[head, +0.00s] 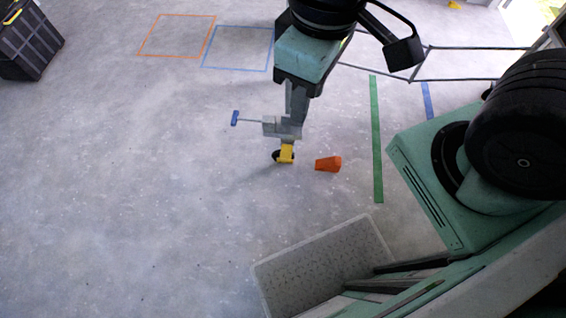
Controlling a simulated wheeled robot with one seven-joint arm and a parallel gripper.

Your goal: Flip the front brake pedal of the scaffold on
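My gripper (297,88), with a teal body and dark fingers, reaches down from the top centre in the head view. Its fingertips overlap a grey metal post and bracket (284,128), so I cannot tell whether they touch it or how wide they are. Below the bracket is a yellow piece (286,153) beside a small black wheel (277,156); it looks like a caster with a pedal. A thin rod with a blue end (235,118) sticks out left of the bracket. Which position the pedal is in is too small to tell.
An orange tapered object (328,164) lies just right of the caster. Grey tubes (470,48) run along the upper right. A dark crate (28,42) stands at the upper left. The floor at left is clear, with taped outlines behind.

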